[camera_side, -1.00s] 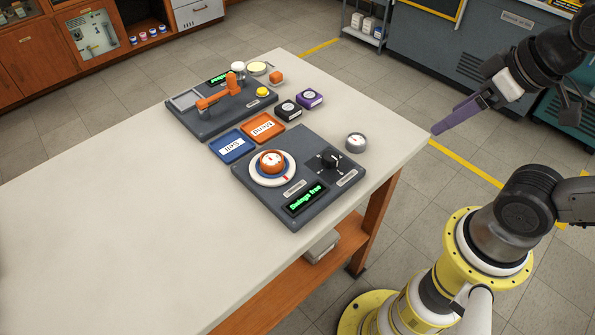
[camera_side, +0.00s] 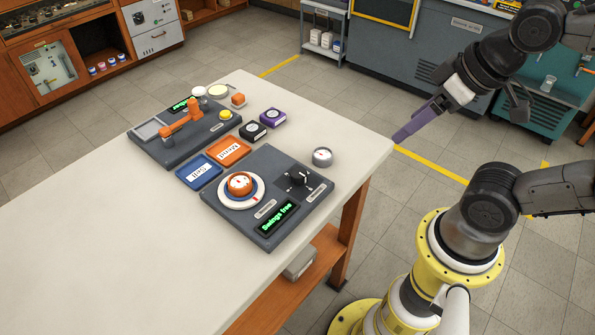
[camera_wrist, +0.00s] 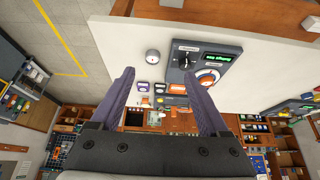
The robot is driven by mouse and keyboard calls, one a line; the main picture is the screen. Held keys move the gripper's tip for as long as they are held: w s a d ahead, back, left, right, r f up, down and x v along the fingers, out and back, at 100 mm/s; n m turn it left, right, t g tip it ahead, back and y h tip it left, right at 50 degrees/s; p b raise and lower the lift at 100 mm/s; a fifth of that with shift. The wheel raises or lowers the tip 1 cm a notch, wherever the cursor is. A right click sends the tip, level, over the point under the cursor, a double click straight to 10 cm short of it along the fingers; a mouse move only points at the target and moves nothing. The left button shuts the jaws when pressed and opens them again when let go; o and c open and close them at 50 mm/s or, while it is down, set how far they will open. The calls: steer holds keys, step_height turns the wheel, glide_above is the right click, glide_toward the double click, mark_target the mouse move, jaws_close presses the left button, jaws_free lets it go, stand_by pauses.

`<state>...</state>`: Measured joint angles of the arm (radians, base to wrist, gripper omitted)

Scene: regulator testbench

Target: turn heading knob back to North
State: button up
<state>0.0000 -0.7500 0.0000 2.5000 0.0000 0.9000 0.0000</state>
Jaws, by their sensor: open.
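The orange round knob (camera_side: 239,184) sits in a white ring with a red mark, on the left of a dark grey panel (camera_side: 268,158). It also shows in the wrist view (camera_wrist: 207,78). A black pointer knob (camera_side: 298,178) stands on the same panel, to its right. A green display (camera_side: 277,217) at the front seems to read "Swings free". I cannot tell which knob is the heading knob. My gripper (camera_wrist: 159,73) is open and empty, its purple fingers spread. In the side view it hangs near the table's right corner, apart from the panel.
A small grey round gauge (camera_side: 322,157) stands right of the panel. Blue (camera_side: 198,182) and orange (camera_side: 240,147) trays and black and purple boxes lie behind it. A second panel (camera_side: 176,148) carries an orange lever. The pale table's (camera_side: 110,265) left and front are clear.

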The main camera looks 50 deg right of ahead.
steer(key=w+r+m, duration=0.3)
steer(key=m, duration=0.5)
steer(key=m+g, duration=0.6)
steer(key=m, duration=0.2)
glide_above(299, 172)
step_height(299, 172, down, 7)
step_height(299, 172, down, 13)
